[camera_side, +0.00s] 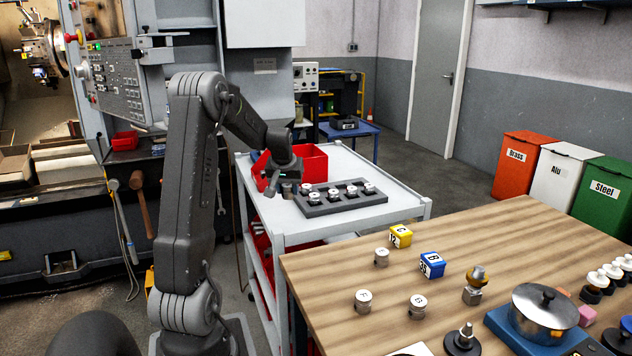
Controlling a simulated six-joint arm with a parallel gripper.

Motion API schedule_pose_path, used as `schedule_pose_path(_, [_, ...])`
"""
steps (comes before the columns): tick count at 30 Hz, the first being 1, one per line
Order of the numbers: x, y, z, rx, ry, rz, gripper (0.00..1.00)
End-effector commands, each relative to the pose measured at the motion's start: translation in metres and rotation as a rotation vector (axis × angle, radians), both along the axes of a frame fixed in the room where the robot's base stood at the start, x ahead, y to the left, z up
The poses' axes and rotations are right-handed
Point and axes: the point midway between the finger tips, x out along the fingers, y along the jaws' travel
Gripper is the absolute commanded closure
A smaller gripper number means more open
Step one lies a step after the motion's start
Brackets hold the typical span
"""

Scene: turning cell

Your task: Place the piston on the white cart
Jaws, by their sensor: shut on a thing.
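The white cart (405,206) stands in the middle, between my arm and the wooden table. My gripper (279,186) is low over the cart's top at its left side, in front of the red bin. It is shut on a small grey cylindrical piece (287,191), which seems to be the piston, mostly hidden by the gripper. I cannot tell whether the piece touches the cart top. Several similar silver pistons (351,190) sit in a dark grey tray (335,208) on the cart, just right of my gripper.
A red bin (313,161) stands on the cart behind my gripper. The wooden table (330,268) holds lettered pistons (363,300), a yellow block (400,235), a blue block (432,264) and a lidded metal pot (543,310). The cart top's right strip looks bare.

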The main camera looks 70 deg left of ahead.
Motion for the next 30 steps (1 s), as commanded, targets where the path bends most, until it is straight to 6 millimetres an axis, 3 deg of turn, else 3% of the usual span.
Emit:
schedule_pose_path(3, [0.006, 0.034, -0.006, 0.000, 0.001, 0.050, 0.92])
schedule_pose_path(9, [0.009, 0.062, -0.012, 0.003, 0.002, 0.098, 0.92])
schedule_pose_path(30, [0.010, 0.066, -0.092, 0.003, 0.002, 0.104, 0.92])
